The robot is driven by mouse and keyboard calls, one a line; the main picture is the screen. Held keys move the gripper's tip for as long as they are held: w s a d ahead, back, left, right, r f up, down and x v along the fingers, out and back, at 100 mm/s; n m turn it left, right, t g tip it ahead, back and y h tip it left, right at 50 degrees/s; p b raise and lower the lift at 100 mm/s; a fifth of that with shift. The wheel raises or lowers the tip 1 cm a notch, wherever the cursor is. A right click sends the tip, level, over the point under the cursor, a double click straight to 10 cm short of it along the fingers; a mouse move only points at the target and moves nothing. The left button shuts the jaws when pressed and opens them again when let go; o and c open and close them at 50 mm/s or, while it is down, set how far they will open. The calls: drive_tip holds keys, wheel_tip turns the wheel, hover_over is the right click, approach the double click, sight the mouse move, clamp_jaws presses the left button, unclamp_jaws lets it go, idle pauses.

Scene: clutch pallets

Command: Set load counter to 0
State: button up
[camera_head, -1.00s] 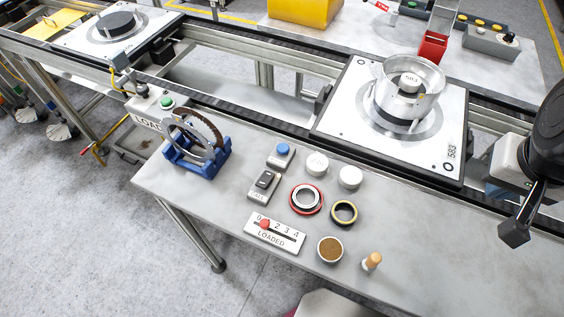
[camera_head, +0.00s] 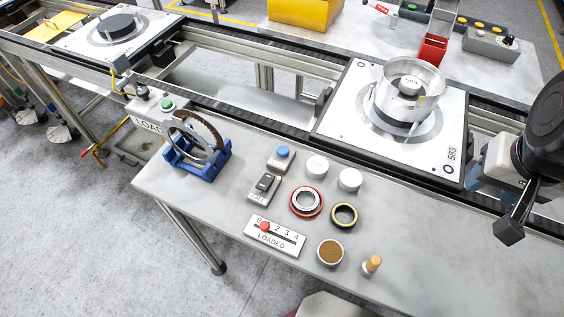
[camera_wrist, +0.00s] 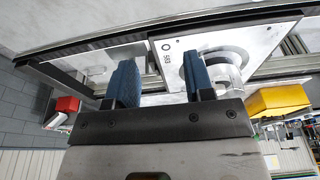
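The load counter (camera_head: 275,241) is a white plate marked LOADED on the front part of the bench, with a slot and a number scale running from 0 to 4. Its red knob (camera_head: 264,227) sits near the left end, just right of the 0 and left of the 2, covering the place of the 1. My gripper (camera_wrist: 160,78) shows two blue fingers standing apart with nothing between them in the wrist view. In the head view my arm is at the right edge, well away from the counter; the fingers are mostly hidden there.
Near the counter are a CALL switch (camera_head: 264,186), a blue button (camera_head: 283,152), white caps (camera_head: 317,166), a red-rimmed ring (camera_head: 306,201), a brown-topped cup (camera_head: 330,252) and a wooden peg (camera_head: 372,264). A blue stand (camera_head: 205,168) holds a ring. A pallet (camera_head: 345,115) carries a metal housing (camera_head: 424,88).

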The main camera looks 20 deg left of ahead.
drive_tip(key=w+a+f+n+g, duration=0.1)
drive_tip(key=w+a+f+g, duration=0.1)
drive_tip(key=a, duration=0.7)
drive_tip(key=n+g+h, duration=0.2)
drive_tip(key=n+g, duration=0.1)
drive_tip(key=g, duration=0.2)
approach(265, 224)
drive_tip(key=d, duration=0.1)
drive_tip(key=shift+s+a+f, duration=0.3)
drive_tip(key=shift+a+f, duration=0.05)
drive_tip(key=shift+a, duration=0.05)
drive_tip(key=shift+f, duration=0.1)
drive_tip(key=shift+x, duration=3.8)
clamp_jaws()
